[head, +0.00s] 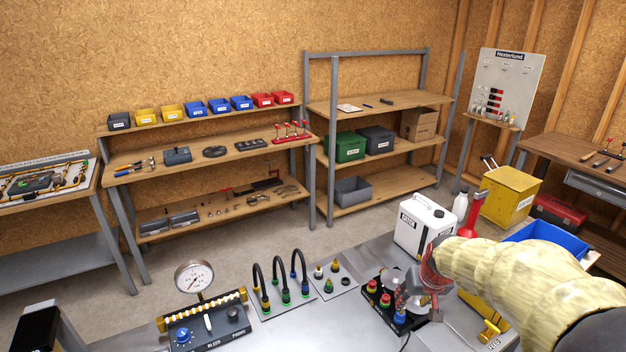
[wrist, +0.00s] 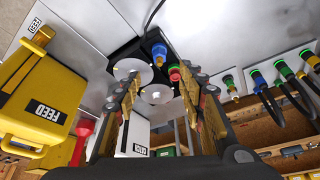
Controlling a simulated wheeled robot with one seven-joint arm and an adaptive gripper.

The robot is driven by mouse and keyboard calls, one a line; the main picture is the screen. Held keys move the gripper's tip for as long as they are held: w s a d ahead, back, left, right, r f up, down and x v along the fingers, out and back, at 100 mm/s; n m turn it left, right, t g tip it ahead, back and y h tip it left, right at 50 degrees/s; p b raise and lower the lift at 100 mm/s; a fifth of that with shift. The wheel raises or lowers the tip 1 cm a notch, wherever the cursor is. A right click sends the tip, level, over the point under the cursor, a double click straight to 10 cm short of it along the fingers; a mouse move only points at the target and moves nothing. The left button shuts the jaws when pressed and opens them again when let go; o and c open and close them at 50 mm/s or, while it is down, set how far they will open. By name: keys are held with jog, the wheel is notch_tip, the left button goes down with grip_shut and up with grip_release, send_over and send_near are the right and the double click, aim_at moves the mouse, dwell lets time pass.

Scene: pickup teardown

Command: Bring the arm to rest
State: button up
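My arm, in a pale cream ribbed sleeve, reaches in from the lower right of the head view. My gripper (head: 422,290) is over the front bench, at a black block (head: 378,312) with red, green and blue fittings. In the wrist view my gripper (wrist: 163,88) has its two fingers well apart, with nothing held between them. Beyond the fingertips are the black block (wrist: 126,58), two pale round discs (wrist: 157,94), a blue-collared fitting (wrist: 159,52) and a red one (wrist: 174,73). Whether the fingers touch the block is unclear.
A white container (head: 423,226) and a red funnel-like item (head: 472,214) stand behind my gripper. A yellow FEED box (wrist: 35,105) is close by. Left are hose loops (head: 281,285) and a gauge unit (head: 205,322). Shelves (head: 205,160) stand across open floor.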

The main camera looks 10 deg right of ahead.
jog(key=s+a+r, duration=0.4)
jog(key=s+a, duration=0.1)
jog(key=s, duration=0.2)
jog(key=s+a+r+n+b, duration=0.1)
jog(key=s+a+r, duration=0.3)
jog(key=s, duration=0.4)
jog(key=s+a+r+n+t, duration=0.1)
jog(key=s+a+r, duration=0.3)
jog(key=s+a, duration=0.2)
jog(key=shift+s+a+y, duration=0.2)
jog(key=shift+s+y, duration=0.2)
jog(key=shift+s, duration=0.3)
